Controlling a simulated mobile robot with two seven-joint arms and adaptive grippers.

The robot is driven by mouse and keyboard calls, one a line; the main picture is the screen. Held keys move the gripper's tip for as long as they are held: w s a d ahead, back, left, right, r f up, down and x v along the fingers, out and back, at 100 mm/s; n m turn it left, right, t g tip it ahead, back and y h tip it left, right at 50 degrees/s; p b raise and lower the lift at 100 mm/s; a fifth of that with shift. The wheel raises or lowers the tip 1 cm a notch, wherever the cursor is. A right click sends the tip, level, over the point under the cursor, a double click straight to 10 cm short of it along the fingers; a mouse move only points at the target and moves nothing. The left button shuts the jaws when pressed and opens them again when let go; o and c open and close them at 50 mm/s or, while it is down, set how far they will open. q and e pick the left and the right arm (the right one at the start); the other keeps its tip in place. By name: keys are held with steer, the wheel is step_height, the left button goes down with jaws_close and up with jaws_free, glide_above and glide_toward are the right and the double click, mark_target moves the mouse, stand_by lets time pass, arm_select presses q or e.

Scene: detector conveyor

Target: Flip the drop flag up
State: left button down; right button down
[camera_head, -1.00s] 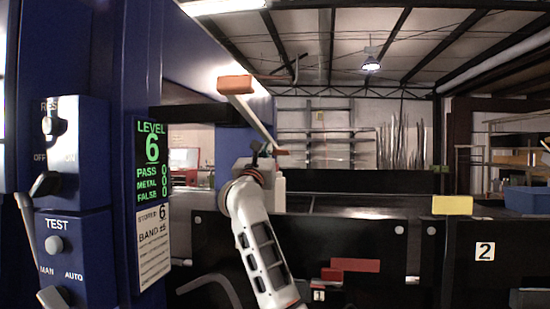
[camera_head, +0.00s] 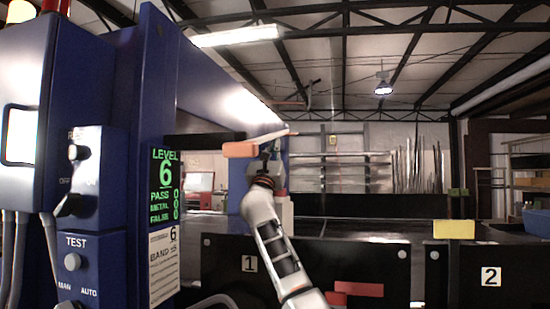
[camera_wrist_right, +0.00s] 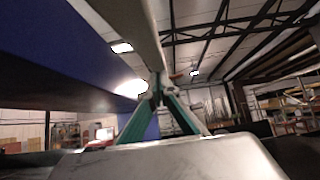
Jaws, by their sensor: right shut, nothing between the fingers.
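My right gripper (camera_head: 268,150) is raised in front of the blue machine, and its fingers are shut. In the right wrist view its teal fingers (camera_wrist_right: 158,90) converge to a point. A pale bar (camera_head: 271,136) with an orange block (camera_head: 240,149) at its left end crosses at the fingertips. In the right wrist view the bar (camera_wrist_right: 139,28) runs down from the top to the fingertips; I cannot tell how it touches them. A red plate (camera_head: 358,289) lies level low on the dark conveyor side. No part is plainly marked as the drop flag. My left gripper is out of view.
The blue machine with its green display (camera_head: 165,185) and switch panel (camera_head: 88,195) stands at left. A blue bin (camera_head: 537,222) is at far right.

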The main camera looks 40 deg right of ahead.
steer(key=shift+s+r+t, duration=0.1)
steer(key=shift+r+t, duration=0.3)
steer(key=shift+r, duration=0.2)
steer(key=shift+a, duration=0.1)
steer(key=v, duration=1.2)
stand_by(0.5)
